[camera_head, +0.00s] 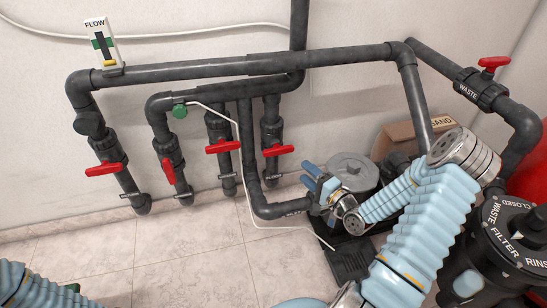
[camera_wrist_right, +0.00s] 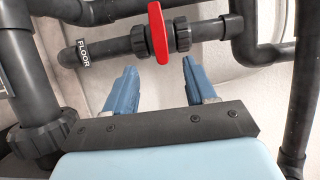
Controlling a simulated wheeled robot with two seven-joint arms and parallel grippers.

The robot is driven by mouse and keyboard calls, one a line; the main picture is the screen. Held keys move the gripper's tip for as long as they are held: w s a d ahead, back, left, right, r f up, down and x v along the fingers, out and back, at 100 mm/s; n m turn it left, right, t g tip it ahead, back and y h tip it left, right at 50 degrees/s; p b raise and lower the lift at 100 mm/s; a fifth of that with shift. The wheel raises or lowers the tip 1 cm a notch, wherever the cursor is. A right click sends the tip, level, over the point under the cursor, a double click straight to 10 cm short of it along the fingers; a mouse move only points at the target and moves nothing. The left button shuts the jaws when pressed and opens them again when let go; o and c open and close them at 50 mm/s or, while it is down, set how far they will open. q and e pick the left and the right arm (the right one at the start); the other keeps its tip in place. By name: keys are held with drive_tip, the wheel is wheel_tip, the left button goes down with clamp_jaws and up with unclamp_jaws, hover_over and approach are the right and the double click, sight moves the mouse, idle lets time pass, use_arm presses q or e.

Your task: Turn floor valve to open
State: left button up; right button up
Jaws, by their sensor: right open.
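The floor valve has a red handle (camera_head: 279,151) on a dark grey vertical pipe, the rightmost in the row of red-handled valves. In the right wrist view, the same red handle (camera_wrist_right: 159,32) lies across its pipe, beside a "FLOOR" label (camera_wrist_right: 84,53). My right gripper (camera_head: 318,182) is to the right of this valve in the head view. In the right wrist view, its two blue fingers (camera_wrist_right: 160,84) are apart and empty, with the handle beyond the gap, not between them. My left arm shows at the bottom left, but its gripper is out of frame.
Other red-handled valves (camera_head: 104,169) stand left on parallel pipes. A thin white hose hangs near the floor valve. A round grey pump lid (camera_head: 350,168) is behind my right arm. A black filter valve head (camera_head: 515,232) stands at the right. Tiled floor at front left is clear.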

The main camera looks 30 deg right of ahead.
sight(282, 152)
drive_tip(key=w, duration=0.4)
drive_tip(key=w+a, duration=0.1)
drive_tip(key=w, duration=0.3)
drive_tip(key=w+a, duration=0.1)
drive_tip(key=w, duration=0.4)
drive_tip(key=shift+b, duration=0.35)
drive_tip(key=shift+s, duration=0.1)
drive_tip(key=c, duration=1)
drive_tip(key=shift+f, duration=0.1)
